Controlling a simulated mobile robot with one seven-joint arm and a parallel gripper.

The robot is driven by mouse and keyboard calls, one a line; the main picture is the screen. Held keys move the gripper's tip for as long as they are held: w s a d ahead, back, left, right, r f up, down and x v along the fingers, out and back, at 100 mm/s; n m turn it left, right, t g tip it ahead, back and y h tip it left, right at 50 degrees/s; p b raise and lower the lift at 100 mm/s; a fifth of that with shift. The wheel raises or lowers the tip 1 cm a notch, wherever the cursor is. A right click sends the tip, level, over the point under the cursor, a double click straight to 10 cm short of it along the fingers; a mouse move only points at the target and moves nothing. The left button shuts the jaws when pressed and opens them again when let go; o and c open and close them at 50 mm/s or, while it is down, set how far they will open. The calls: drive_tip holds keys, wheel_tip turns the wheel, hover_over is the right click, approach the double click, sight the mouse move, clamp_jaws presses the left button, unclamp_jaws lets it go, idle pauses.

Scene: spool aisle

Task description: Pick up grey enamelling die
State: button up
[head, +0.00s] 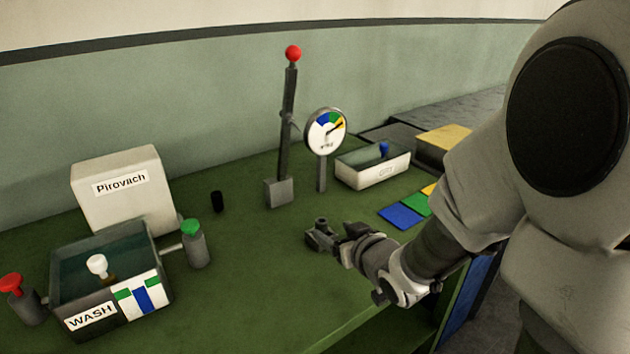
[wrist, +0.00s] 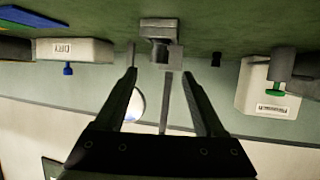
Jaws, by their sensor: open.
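A grey block with a short round knob on top, which looks like the grey enamelling die (head: 318,238), stands on the green bench near the middle of the head view. In the wrist view, which is upside down, the die (wrist: 158,27) is at the top centre, beyond the fingertips and roughly in line with the gap. My gripper (head: 346,241) is low over the bench, just right of the die in the head view. Its two fingers (wrist: 160,76) are apart with nothing held between them. Whether a fingertip touches the die cannot be told.
A lever (head: 288,120) with a red ball and a dial gauge (head: 325,133) stand behind the die. A white-fronted tray (head: 373,175) and coloured plates (head: 400,215) lie right. The WASH tank (head: 75,317), Pirovach box (head: 120,205) and small black cylinder (head: 217,201) are left.

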sight(325, 225)
drive_tip(key=shift+b+x, duration=0.35)
drive_tip(key=shift+x, duration=0.55)
drive_tip(key=shift+b+x, duration=0.7)
drive_tip(key=shift+x, duration=2.35)
drive_tip(key=shift+d, duration=0.1)
clamp_jaws()
